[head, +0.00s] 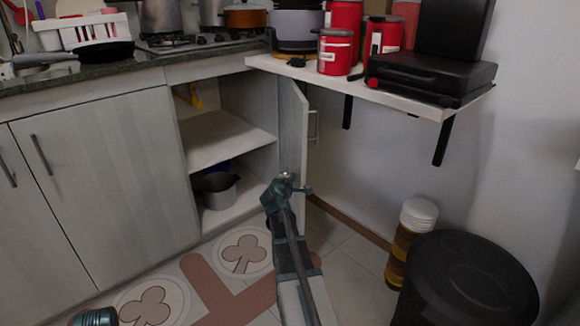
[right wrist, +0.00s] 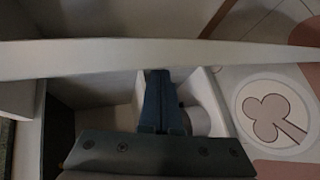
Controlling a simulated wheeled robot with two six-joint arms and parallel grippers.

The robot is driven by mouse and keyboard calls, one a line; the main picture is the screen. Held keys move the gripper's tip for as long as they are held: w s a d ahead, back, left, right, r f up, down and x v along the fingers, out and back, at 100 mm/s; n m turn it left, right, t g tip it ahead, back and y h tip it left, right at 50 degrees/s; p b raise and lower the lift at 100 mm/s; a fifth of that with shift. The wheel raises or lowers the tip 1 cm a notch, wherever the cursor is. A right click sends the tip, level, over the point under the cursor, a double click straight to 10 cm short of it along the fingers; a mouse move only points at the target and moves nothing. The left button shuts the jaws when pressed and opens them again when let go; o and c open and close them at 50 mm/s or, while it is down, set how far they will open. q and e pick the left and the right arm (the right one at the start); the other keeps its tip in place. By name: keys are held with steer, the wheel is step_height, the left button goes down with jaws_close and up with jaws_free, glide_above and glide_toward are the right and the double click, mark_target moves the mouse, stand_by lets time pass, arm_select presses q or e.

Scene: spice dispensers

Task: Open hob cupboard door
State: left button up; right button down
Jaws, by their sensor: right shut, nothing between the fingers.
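The hob cupboard door (head: 293,135) stands wide open, swung out to the right and seen nearly edge-on. Its bar handle (head: 314,125) is on the face turned to the right. The open cupboard shows a shelf (head: 222,142) and a pot (head: 218,190) below it. My right gripper (head: 288,181) is shut and empty by the lower part of the door. In the right wrist view the shut fingers (right wrist: 158,76) reach up to the pale door edge (right wrist: 150,58); I cannot tell whether they touch it. My left gripper's fingers are not in view.
A white wall shelf (head: 400,90) with red canisters (head: 336,50) and a black case (head: 430,75) juts out right of the door. A black bin (head: 468,280) and a stack of jars (head: 408,235) stand on the floor at right. A patterned mat (head: 220,280) lies in front.

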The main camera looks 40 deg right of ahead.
steer(key=shift+s+d, duration=0.3)
steer(key=shift+d, duration=0.2)
steer(key=shift+s+d, duration=0.25)
steer(key=shift+d, duration=0.2)
steer(key=shift+d, duration=0.15)
steer(key=shift+s+d, duration=0.25)
steer(key=shift+d, duration=0.25)
steer(key=shift+s+d, duration=0.25)
steer(key=shift+d, duration=0.25)
steer(key=shift+s+d, duration=0.25)
steer(key=shift+d, duration=0.35)
steer(key=shift+s+d, duration=0.2)
steer(key=shift+d, duration=0.45)
steer(key=shift+s+d, duration=0.2)
steer(key=shift+d, duration=0.4)
steer(key=shift+s+d, duration=0.2)
steer(key=shift+d, duration=0.45)
